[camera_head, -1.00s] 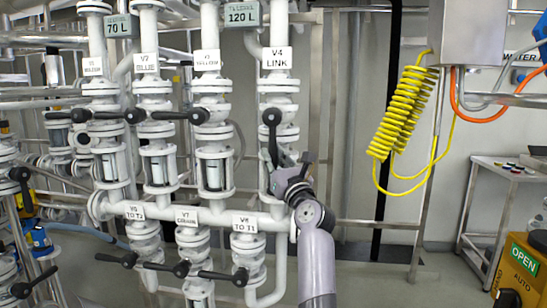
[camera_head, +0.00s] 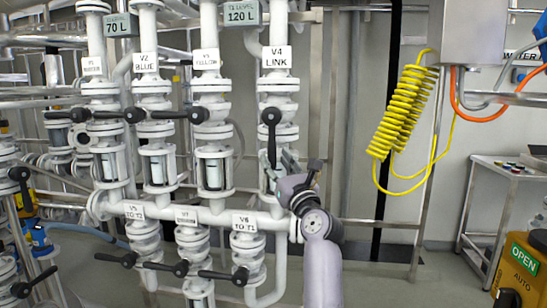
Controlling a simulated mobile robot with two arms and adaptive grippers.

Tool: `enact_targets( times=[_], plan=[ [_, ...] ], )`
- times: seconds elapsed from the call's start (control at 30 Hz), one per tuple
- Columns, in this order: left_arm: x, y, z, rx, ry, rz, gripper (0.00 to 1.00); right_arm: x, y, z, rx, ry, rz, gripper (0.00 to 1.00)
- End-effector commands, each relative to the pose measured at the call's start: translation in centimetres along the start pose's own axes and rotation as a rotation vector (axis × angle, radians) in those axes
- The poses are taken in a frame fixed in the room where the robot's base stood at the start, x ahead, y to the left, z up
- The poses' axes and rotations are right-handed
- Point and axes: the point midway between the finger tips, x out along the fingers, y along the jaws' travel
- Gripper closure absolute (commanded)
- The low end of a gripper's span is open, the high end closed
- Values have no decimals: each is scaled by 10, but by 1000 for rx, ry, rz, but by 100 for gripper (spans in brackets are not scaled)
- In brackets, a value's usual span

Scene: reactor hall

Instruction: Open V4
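The V4 valve (camera_head: 279,88) is on the rightmost white vertical pipe, under the label "V4 LINK" (camera_head: 277,57). Its black handle (camera_head: 271,135) has a round knob at the top and points straight down along the pipe.
The V2 handle (camera_head: 165,114) and the V3 handle (camera_head: 215,114) lie sideways. The V6 valve (camera_head: 245,250) is below left of my gripper. A yellow coiled hose (camera_head: 397,115) hangs at right, with a side table (camera_head: 505,170) beyond. Open floor shows at lower right.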

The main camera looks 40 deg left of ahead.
Motion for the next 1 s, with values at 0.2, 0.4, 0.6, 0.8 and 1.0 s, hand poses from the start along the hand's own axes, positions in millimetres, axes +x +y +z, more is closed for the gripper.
enact_targets(
  times=[0.2,0.4,0.6,0.8,1.0],
  plan=[
    [-36,-1,0,0,1,-2,61,0,-1,0,0,1,-1,60],
    [-48,0,0,-1,1,-1,61,0,-1,-1,0,1,-2,60],
    [-48,0,0,-1,1,-1,61,0,-2,-1,0,1,-2,60],
    [-48,-1,0,-1,1,-1,61,0,-2,-1,0,1,-2,60],
    [-51,-1,2,41,-34,-15,61,0,-2,-1,0,1,-2,60]
  ],
)
